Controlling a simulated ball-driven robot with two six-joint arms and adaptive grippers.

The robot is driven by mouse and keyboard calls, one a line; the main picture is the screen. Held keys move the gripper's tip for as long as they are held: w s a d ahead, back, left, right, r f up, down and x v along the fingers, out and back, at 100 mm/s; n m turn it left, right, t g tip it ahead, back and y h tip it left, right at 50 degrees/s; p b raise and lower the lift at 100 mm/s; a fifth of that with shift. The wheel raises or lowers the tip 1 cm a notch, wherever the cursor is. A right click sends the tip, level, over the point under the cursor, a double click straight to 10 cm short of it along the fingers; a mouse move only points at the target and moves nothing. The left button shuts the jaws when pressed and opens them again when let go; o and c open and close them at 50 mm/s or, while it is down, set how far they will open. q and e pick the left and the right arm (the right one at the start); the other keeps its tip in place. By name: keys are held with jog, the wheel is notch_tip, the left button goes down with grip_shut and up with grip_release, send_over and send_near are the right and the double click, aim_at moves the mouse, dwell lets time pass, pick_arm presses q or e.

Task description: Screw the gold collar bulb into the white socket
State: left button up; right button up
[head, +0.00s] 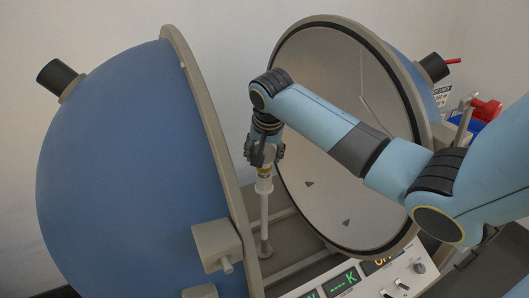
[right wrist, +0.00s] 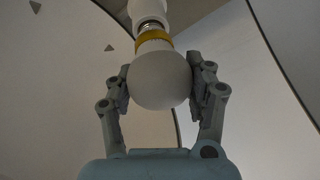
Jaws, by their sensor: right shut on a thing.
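My right gripper (head: 264,152) is at the top of a white post between the two sphere halves, pointing down. In the right wrist view its fingers (right wrist: 160,84) are shut on both sides of the round white bulb (right wrist: 160,85). The bulb's gold collar (right wrist: 153,38) faces the white socket (right wrist: 149,9). A short stretch of metal thread shows between collar and socket. The bulb appears in line with the socket; how deep the thread sits is hidden. In the head view the gold collar (head: 264,176) shows just above the white socket (head: 264,187). My left gripper is not in view.
A blue hemisphere (head: 120,170) stands open at left; the other half, with a pale interior (head: 320,100), stands close behind my right arm. A control panel (head: 395,280) with green displays is in front. A red object (head: 487,108) and blue bin (head: 480,133) are at far right.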

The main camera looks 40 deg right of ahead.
jog(key=m+g, duration=0.1)
jog(key=m, duration=0.1)
jog(key=m+h, duration=0.1)
jog(key=m, duration=0.2)
jog(key=shift+a+r+m+g, duration=0.1)
jog(key=shift+a+m+g, duration=0.05)
jog(key=shift+m+g, duration=0.2)
jog(key=m+g, duration=0.1)
jog(key=m, duration=0.2)
jog(key=m+g, duration=0.1)
jog(key=m, duration=0.2)
jog(key=shift+s+g+h, duration=0.15)
jog(key=shift+g+h, duration=0.2)
jog(key=shift+h, duration=0.05)
jog(key=shift+m+g, duration=0.4)
jog(key=shift+m, duration=0.65)
jog(key=m+g, duration=0.1)
jog(key=m, duration=0.3)
jog(key=shift+s+y+b, duration=0.15)
jog(key=shift+y+b, duration=0.25)
jog(key=m+g+y, duration=0.1)
jog(key=m, duration=0.2)
jog(key=shift+a+b, duration=0.1)
jog(key=shift+b, duration=0.2)
jog(key=shift+s+m+g, duration=0.15)
jog(key=shift+m+g, duration=0.25)
jog(key=shift+m, duration=0.5)
jog(key=o, duration=1.1)
jog(key=shift+a, duration=0.15)
jog(key=shift+c, duration=0.2)
